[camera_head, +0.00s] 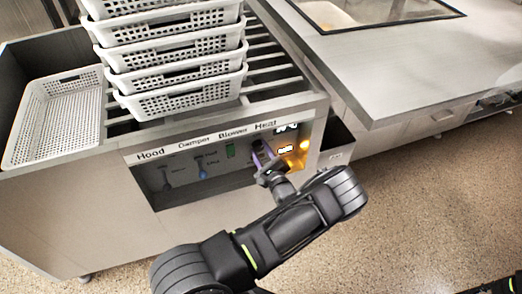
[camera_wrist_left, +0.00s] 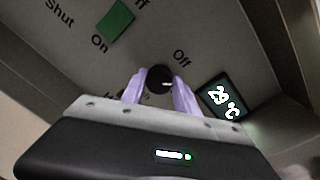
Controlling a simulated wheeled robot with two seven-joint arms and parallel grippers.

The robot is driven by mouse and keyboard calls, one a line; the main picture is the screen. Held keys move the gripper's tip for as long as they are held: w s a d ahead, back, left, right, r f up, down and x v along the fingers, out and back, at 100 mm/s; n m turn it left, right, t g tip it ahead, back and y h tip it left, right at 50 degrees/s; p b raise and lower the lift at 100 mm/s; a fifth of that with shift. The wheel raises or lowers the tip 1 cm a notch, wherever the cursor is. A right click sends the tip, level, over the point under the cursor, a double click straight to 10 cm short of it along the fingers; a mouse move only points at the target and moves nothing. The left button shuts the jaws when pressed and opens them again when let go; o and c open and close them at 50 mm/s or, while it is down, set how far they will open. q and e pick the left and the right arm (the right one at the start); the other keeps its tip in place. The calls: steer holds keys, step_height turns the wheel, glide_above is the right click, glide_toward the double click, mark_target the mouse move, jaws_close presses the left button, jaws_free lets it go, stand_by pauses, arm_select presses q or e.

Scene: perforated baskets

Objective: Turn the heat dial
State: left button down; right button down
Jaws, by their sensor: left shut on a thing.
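The heat dial (camera_wrist_left: 159,79) is a round black knob on the grey control panel, with "Off" printed up and to its right in the left wrist view. My left gripper (camera_wrist_left: 158,92) has its two purple fingers on either side of the knob, shut on it. In the head view my left gripper (camera_head: 262,155) is at the panel below the "Heat" label, and it hides the dial there. A lit display (camera_wrist_left: 222,98) beside the dial reads about 29 °C. My right gripper is not in view.
The panel (camera_head: 165,180) also carries hood, damper and blower controls, including a green blower switch (camera_wrist_left: 114,20). Stacked white perforated baskets (camera_head: 180,103) stand on the rack above, with another basket (camera_head: 55,117) at left. A metal counter (camera_head: 390,75) is at right.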

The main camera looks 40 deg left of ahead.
arm_select(q)
steer(key=n, duration=0.4)
steer(key=shift+a, duration=0.1)
steer(key=n, duration=0.4)
steer(key=shift+s+t+h+p, duration=0.1)
steer(key=shift+t+h+p, duration=0.2)
steer(key=shift+t, duration=0.1)
steer(key=shift+n, duration=0.3)
steer(key=c, duration=0.9)
jaws_free()
steer(key=v, duration=0.7)
steer(key=shift+s+d, duration=0.25)
steer(key=shift+d, duration=0.1)
